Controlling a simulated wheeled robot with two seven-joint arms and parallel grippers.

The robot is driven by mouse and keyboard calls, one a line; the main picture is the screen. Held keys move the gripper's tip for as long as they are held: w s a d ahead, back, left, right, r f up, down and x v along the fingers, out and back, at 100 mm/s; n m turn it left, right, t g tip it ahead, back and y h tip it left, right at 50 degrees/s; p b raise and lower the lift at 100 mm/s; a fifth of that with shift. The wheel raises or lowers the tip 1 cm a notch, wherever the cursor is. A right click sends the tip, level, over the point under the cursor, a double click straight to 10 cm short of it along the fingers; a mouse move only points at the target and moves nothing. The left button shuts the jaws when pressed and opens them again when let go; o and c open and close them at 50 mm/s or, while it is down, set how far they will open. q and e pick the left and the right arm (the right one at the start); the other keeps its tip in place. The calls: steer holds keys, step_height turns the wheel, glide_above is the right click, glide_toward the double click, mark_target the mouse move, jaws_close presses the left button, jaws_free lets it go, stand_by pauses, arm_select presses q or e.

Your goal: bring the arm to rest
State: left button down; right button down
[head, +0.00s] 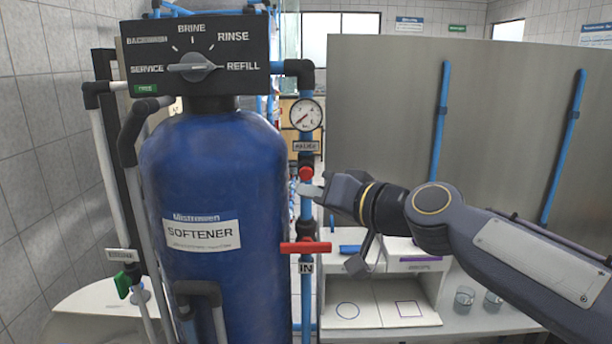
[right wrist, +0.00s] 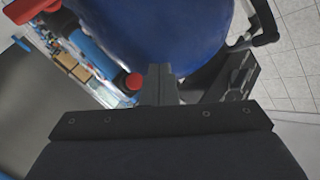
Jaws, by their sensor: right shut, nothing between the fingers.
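My right arm (head: 530,255) reaches in from the right in the head view. Its gripper (head: 312,191) points left, with the fingertips at the blue vertical pipe, just below a small red knob (head: 306,173). In the right wrist view the gripper fingers (right wrist: 160,84) are together and empty, beside the red knob (right wrist: 133,81). I cannot tell whether they touch the knob or pipe. The blue softener tank (head: 215,280) stands just left of the gripper. My left gripper is not in view.
A red valve handle (head: 306,247) lies crosswise on the pipe below the gripper. A gauge (head: 306,114) and dial panel (head: 196,52) are above. A white counter tray (head: 408,313) and glasses (head: 464,299) lie below the arm. A grey panel (head: 390,130) stands behind.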

steer(key=s+d+f+m+g+h, duration=0.1)
steer(key=s+d+f+g+h, duration=0.1)
steer(key=s+d+f, duration=0.4)
steer(key=s+d+f+m+g+h, duration=0.1)
steer(key=s+d+f+g+h, duration=0.1)
steer(key=s+d+f, duration=0.5)
steer(key=s+d+f+m+g+h, duration=0.1)
steer(key=s+d+f, duration=0.5)
steer(key=s+f, duration=0.9)
steer(key=f+g+h, duration=0.1)
steer(key=h, duration=0.1)
steer(key=shift+d+h, duration=0.2)
steer(key=shift+h, duration=0.2)
